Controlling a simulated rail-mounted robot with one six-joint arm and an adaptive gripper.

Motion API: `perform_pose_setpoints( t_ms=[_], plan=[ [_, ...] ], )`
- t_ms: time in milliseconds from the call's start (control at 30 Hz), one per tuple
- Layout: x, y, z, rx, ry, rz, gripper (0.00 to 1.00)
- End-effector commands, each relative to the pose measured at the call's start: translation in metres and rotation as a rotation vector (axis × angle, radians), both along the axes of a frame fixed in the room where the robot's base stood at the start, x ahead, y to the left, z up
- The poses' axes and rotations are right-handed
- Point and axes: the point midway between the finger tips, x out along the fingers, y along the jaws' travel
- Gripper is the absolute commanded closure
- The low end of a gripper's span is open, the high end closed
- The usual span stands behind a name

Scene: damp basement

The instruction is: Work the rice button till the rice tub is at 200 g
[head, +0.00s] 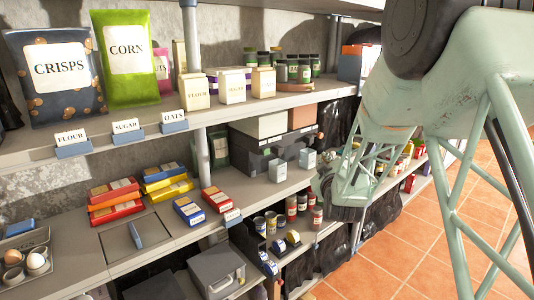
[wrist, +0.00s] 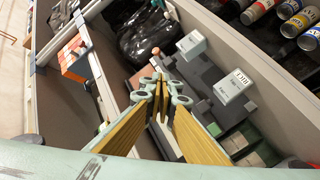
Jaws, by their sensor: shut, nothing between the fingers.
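My gripper (wrist: 160,105) is shut and empty in the middle of the wrist view, with pale green knuckles and wood-coloured fingers. Below and beyond it is a dark grey unit. Two small pale boxes stand on this unit. One box (wrist: 232,86) has a small dark label that I cannot read surely. The other box (wrist: 192,45) is plainer. In the head view the boxes (head: 277,170) and (head: 307,158) stand on the middle shelf. I cannot make out the rice button, the rice tub or a weight reading. The fingertips are hidden in the head view.
Cans (head: 291,206) stand on the shelf beside my arm, and also at the wrist view's top right (wrist: 258,10). A black plastic bag (wrist: 145,38) lies beyond the gripper. The tiled floor (head: 400,250) is open at right.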

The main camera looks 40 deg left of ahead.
Motion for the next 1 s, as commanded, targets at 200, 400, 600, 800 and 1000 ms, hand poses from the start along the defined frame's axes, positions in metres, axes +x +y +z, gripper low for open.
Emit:
perform_pose_setpoints(
  t_ms=[200,400,600,800,1000],
  plan=[
    [-0.022,0.045,-0.014,0.013,-0.066,0.047,1.0],
    [-0.043,0.081,-0.026,0.026,-0.122,0.084,1.0],
    [-0.059,0.103,-0.033,0.038,-0.162,0.108,1.0],
    [-0.066,0.111,-0.035,0.044,-0.179,0.117,1.0],
    [-0.066,0.112,-0.035,0.044,-0.18,0.118,1.0]
  ],
)
